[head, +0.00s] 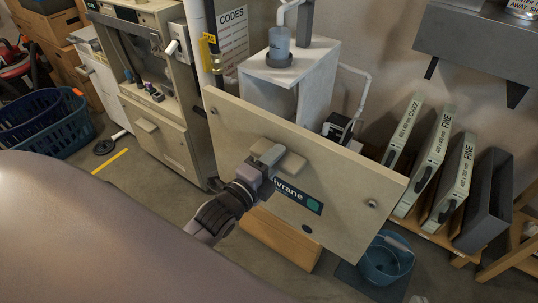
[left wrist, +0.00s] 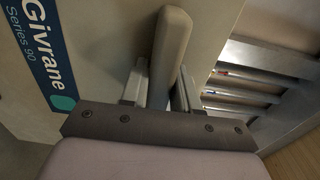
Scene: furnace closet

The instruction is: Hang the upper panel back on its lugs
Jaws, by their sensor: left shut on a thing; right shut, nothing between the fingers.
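The beige upper panel (head: 335,180) has a dark Givrane label, a raised handle (head: 283,160) and a round fastener near each side. My left gripper (head: 268,163) is shut on the handle and holds the panel tilted in the picture, to the right of the furnace. In the left wrist view the handle (left wrist: 172,55) sits between both fingers, with the panel (left wrist: 105,45) behind it. The furnace (head: 165,60) stands at the upper left with its upper front open and a lower panel (head: 155,135) in place. I cannot make out the lugs. My right gripper is out of view.
Boxed filters (head: 430,160) lean in a rack at the right. A blue basket (head: 50,125) is left; floor before the furnace is mostly clear.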

